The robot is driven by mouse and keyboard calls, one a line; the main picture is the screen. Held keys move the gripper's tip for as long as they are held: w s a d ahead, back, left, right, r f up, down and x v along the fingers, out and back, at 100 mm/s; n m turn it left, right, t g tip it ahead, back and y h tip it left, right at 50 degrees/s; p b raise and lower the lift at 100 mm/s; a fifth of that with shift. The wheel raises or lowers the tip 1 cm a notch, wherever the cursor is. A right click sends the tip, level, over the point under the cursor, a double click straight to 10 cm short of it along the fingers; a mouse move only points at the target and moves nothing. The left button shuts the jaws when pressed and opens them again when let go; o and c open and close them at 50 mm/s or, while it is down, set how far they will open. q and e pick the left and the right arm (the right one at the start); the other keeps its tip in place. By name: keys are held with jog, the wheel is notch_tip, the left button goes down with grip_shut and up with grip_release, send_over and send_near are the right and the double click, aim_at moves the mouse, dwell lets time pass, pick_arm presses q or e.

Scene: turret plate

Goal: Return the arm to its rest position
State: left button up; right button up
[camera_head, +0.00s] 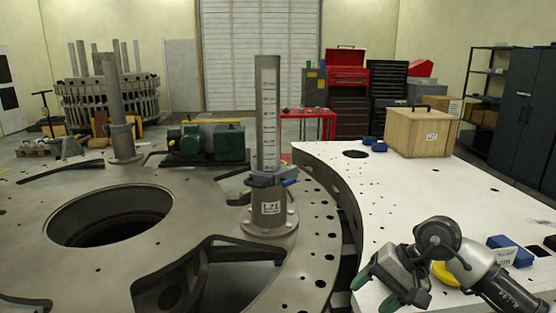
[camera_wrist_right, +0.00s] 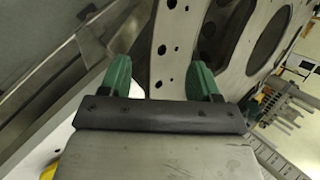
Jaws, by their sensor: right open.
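My right gripper (camera_head: 377,285) is at the lower right of the head view, over the left edge of the white table. Its green fingertips are apart with nothing between them. In the right wrist view the two green fingers (camera_wrist_right: 160,80) also stand apart and empty, with the holed rim of the turret plate beyond them. The grey turret plate (camera_head: 190,190) fills the left of the head view. A grey post (camera_head: 268,110) labelled L21 stands upright on it, with a blue-handled clamp (camera_head: 272,178) around it. My left gripper is not in view.
The white table (camera_head: 455,190) carries a wooden box (camera_head: 418,132), small blue items (camera_head: 374,144) at the back, and a blue block (camera_head: 510,250) beside my right arm. A yellow object (camera_head: 445,273) is partly hidden behind that arm. The table's middle is clear. A gap separates table and plate.

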jog(key=s+a+r+m+t+y, duration=0.2)
jog(key=a+r+m+t+y, duration=0.1)
jog(key=a+m+y, duration=0.35)
jog(key=s+a+r+m+t+y, duration=0.2)
jog(key=a+r+m+t+y, duration=0.1)
jog(key=a+m+y, duration=0.4)
jog(key=d+f+n+t+h, duration=0.4)
jog(key=n+h, duration=0.2)
jog(key=n, duration=0.5)
jog(key=s+d+f+n+t+h, duration=0.1)
jog(key=d+f+n+t+h, duration=0.35)
jog(key=n, duration=0.75)
jog(key=d+f+n+t+h, duration=0.2)
jog(key=d+n+h, duration=0.3)
jog(key=n+h, duration=0.5)
jog(key=s+d+f+m+g, duration=0.1)
jog(key=s+f+m+g, duration=0.6)
jog(key=s, duration=0.4)
jog(key=s+d+f+m+g, duration=0.1)
jog(key=s+f+m+g, duration=0.55)
jog(key=s+f, duration=0.35)
notch_tip(320, 180, down, 23)
jog(key=s+n+g, duration=0.1)
jog(key=g, duration=0.1)
jog(key=s+d+f, duration=0.3)
jog(key=s+f, duration=1.4)
jog(key=shift+f+n+g, duration=0.3)
jog(key=shift+f+g, duration=0.1)
